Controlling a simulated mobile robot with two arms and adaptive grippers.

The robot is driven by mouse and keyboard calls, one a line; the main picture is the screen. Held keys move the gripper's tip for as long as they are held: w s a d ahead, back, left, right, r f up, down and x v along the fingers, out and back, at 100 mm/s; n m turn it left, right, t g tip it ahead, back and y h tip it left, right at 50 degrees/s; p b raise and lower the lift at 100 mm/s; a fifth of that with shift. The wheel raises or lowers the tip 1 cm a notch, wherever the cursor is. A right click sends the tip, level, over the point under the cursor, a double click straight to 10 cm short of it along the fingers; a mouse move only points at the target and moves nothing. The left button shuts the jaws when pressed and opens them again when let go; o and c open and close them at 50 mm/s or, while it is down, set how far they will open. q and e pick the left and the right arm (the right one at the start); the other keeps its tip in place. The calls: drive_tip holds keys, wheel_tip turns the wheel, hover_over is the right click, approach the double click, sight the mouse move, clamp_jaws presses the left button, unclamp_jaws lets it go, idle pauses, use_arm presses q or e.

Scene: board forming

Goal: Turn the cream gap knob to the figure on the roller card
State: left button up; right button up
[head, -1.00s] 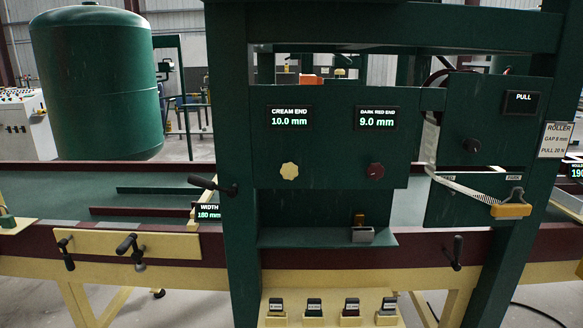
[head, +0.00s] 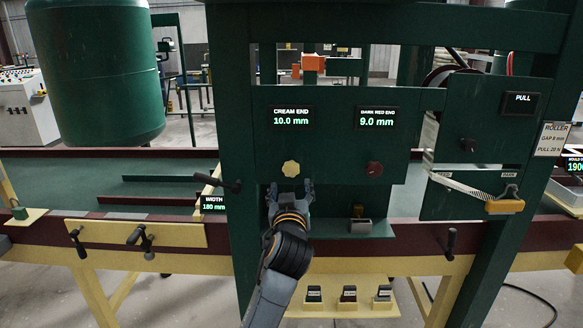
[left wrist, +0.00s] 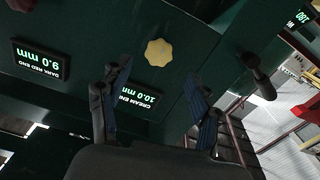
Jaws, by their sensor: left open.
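The cream gap knob (head: 291,168) is a lobed cream disc on the green panel, below the cream end display (head: 291,116), which reads 10.0 mm. The roller card (head: 552,139) at the right reads gap 8 mm, pull 20 N. My left gripper (head: 290,190) is open and empty just below the cream knob, fingers pointing up. In the left wrist view the cream knob (left wrist: 159,52) lies beyond the two spread fingers (left wrist: 155,95), apart from them. My right gripper is not in view.
The dark red knob (head: 373,169) sits to the right under its display (head: 377,118), reading 9.0 mm. A black lever (head: 228,186) sticks out left of my gripper.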

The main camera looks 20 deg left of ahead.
sight(291, 173)
use_arm(q)
drive_tip(key=p+x, duration=0.2)
drive_tip(key=x, duration=0.8)
drive_tip(key=shift+w+f, duration=0.1)
drive_tip(key=shift+w, duration=0.05)
drive_tip(key=c, duration=1.2)
